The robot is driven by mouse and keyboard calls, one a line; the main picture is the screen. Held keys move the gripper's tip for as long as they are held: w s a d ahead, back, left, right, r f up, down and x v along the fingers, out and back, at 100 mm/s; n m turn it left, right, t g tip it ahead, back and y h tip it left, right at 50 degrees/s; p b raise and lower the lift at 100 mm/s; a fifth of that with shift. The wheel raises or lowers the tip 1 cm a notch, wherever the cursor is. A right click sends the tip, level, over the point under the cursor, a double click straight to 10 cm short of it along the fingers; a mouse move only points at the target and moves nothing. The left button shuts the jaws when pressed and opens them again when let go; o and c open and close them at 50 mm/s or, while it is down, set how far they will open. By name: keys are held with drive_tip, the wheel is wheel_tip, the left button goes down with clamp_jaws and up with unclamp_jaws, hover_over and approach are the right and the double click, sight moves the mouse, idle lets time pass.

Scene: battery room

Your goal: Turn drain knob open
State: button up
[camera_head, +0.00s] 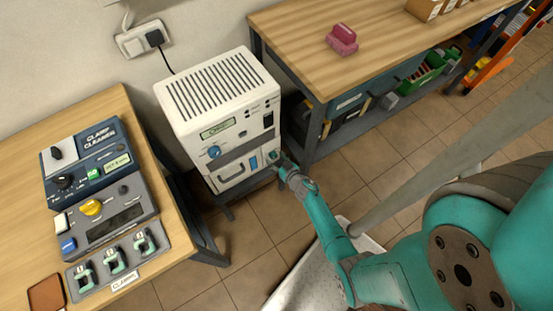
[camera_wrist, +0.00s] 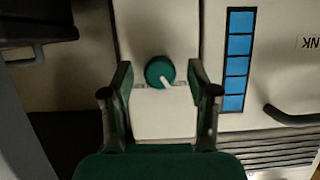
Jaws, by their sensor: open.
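The drain knob (camera_wrist: 160,72) is a round green knob with a white pointer on the pale machine front. In the wrist view its pointer slants toward the lower right. In the head view the knob (camera_head: 273,155) sits at the machine's lower right, close to my gripper (camera_head: 284,164). In the wrist view my open gripper (camera_wrist: 159,78) has one fingertip on either side of the knob, with a gap showing at each side. I cannot tell whether the fingertips reach its depth. The white machine (camera_head: 212,118) has a vented top and a blue dial.
A blue level strip (camera_wrist: 236,62) and a dark handle (camera_wrist: 292,116) lie right of the knob in the wrist view. A workbench with a clamp cleaner panel (camera_head: 100,200) stands left. A bench with a pink block (camera_head: 342,40) stands at the back right.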

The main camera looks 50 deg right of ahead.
clamp_jaws()
drive_tip(key=shift+m+y, duration=0.3)
drive_tip(key=shift+m, duration=0.1)
idle(0.5)
drive_tip(key=shift+d+m+y, duration=0.15)
drive_tip(key=shift+m+y, duration=0.55)
drive_tip(key=shift+m, duration=0.3)
drive_tip(key=m+t+y, duration=0.1)
drive_tip(key=m, duration=0.1)
drive_tip(key=shift+s+f+m, duration=0.1)
drive_tip(key=shift+m, duration=0.2)
drive_tip(key=m+t+y, duration=0.1)
drive_tip(key=m, duration=0.1)
drive_tip(key=shift+d+m, duration=0.1)
drive_tip(key=shift+m, duration=0.2)
drive_tip(key=shift+f+m+t+y, duration=0.1)
drive_tip(key=shift+m+t+y, duration=0.7)
drive_tip(key=shift+m, duration=0.7)
